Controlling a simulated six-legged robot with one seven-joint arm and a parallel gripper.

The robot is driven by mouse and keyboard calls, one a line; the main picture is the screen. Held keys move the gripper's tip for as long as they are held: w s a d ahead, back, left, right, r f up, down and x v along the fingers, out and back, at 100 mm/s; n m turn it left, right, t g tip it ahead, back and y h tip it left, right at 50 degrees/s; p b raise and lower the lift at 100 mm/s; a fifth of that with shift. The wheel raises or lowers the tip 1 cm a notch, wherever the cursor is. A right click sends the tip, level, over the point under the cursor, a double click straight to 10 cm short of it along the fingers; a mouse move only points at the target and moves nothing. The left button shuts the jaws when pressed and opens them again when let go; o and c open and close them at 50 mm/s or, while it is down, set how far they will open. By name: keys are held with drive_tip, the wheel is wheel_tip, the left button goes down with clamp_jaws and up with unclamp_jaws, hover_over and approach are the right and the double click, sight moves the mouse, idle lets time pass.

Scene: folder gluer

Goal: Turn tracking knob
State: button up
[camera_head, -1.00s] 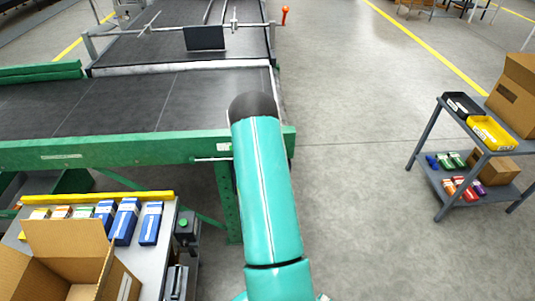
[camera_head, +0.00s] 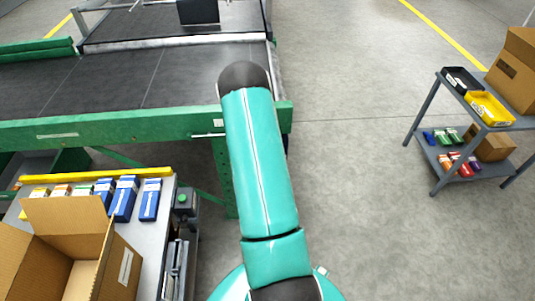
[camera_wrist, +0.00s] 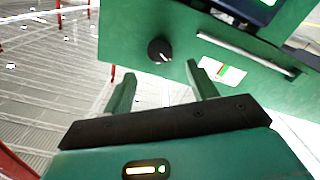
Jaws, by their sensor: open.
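A round black knob (camera_wrist: 160,50) sits on a green machine panel (camera_wrist: 125,25) in the wrist view, and I take it to be the tracking knob. It lies beyond my fingertips, roughly midway between them from side to side. My gripper (camera_wrist: 162,78) is open and empty, with its two green fingers apart and pointing toward the panel. The fingers appear apart from the knob. In the head view my arm hides part of the machine's corner, and neither the knob nor my gripper can be made out there.
A metal bar handle (camera_wrist: 245,52) and a coloured label (camera_wrist: 222,71) are right of the knob. In the head view, a table with an open cardboard box (camera_head: 122,268) and blue cartons (camera_head: 124,198) stands left. A grey cart (camera_head: 421,112) stands right, with clear floor (camera_head: 350,170) between.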

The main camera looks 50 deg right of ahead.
drive_tip(key=v, duration=0.6)
drive_tip(key=shift+s+a, duration=0.25)
drive_tip(key=shift+a, duration=0.05)
drive_tip(key=shift+w+r, duration=0.1)
drive_tip(key=w+a+r+y, duration=0.6)
drive_tip(key=w+a+r, duration=0.4)
drive_tip(key=w+r, duration=0.3)
drive_tip(key=w+a+r+g+y, duration=0.1)
drive_tip(key=w+a+r+y, duration=0.15)
drive_tip(key=a+r, duration=0.35)
drive_tip(key=s+a+r+n+g+y, duration=0.1)
drive_tip(key=s+a+r+y, duration=0.1)
drive_tip(key=s+a+r, duration=0.35)
drive_tip(key=s+a+r+n+g+y, duration=0.1)
drive_tip(key=s+a+r+g+y, duration=0.1)
drive_tip(key=a, duration=0.7)
drive_tip(key=s+a+r+g, duration=0.1)
drive_tip(key=s+a+r, duration=0.1)
drive_tip(key=s, duration=0.4)
drive_tip(key=s+a+r+n+g+y, duration=0.1)
drive_tip(key=s+a+r, duration=0.1)
drive_tip(key=s+a, duration=0.3)
drive_tip(key=shift+s, duration=1.05)
drive_tip(key=shift+a, duration=0.15)
idle(0.8)
